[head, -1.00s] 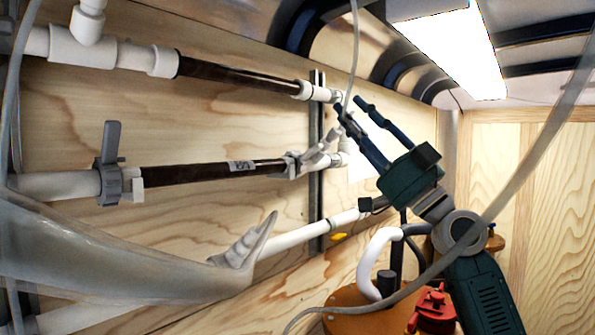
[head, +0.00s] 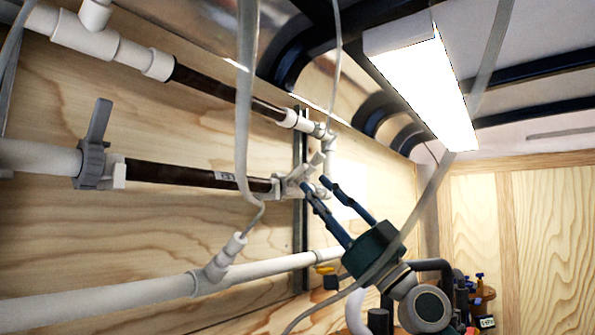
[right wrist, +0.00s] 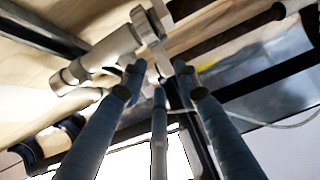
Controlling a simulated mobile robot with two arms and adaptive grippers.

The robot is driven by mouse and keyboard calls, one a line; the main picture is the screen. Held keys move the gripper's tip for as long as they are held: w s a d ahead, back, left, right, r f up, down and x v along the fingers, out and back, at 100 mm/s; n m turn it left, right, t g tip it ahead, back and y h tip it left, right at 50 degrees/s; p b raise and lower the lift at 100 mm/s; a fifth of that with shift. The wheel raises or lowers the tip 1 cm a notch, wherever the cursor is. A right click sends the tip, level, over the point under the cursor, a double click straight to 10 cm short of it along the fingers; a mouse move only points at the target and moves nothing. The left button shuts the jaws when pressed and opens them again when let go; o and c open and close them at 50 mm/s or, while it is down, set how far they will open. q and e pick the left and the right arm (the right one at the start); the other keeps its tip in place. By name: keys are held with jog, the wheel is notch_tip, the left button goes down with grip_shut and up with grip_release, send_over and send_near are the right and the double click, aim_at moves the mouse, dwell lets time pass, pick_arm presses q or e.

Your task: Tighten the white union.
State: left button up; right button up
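White fittings (head: 283,184) join the right end of the middle dark filter tube, near a black upright rail; I cannot tell for sure which is the white union. My right gripper (head: 317,184) reaches up from the lower right, its two dark fingers apart and empty, tips just right of these fittings. Contact cannot be told. In the right wrist view the same gripper (right wrist: 160,80) has its fingers spread, pointing at white pipe fittings (right wrist: 152,40) beyond the tips. A white pipe (right wrist: 100,58) runs left from them. My left gripper is not in view.
An upper dark filter tube (head: 235,88) and a lower white pipe (head: 130,297) run along the plywood wall. A grey valve (head: 92,155) sits at left. Thin hoses (head: 242,100) hang across the view. A bright ceiling lamp (head: 420,80) is at upper right.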

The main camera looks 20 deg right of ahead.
aim_at(300, 174)
jog(key=p+x, duration=0.2)
jog(key=x, duration=0.5)
jog(key=shift+w+r+p, duration=0.1)
jog(key=shift+p, duration=0.2)
grip_shut()
